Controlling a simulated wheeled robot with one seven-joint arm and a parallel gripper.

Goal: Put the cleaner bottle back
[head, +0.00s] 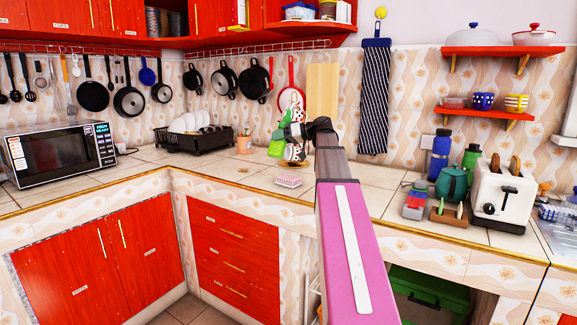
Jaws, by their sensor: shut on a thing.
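A green spray bottle, the cleaner bottle (277,148), hangs in the air in front of the back wall, near the middle of the head view. My gripper (290,130) is shut on it near its top. My pink and grey arm reaches up from the bottom right of centre and hides part of the counter. The exact contact between fingers and bottle is small and partly hidden. A patterned dark and white item (296,152) shows right beside the bottle; I cannot tell whether it touches.
A tiled counter (251,176) runs along the wall. A small pink-white box (288,181) lies below my gripper. A dish rack (193,138) stands left; a toaster (503,195) and bottles stand right. Below are red drawers (235,262) and an open space with a green crate (428,292).

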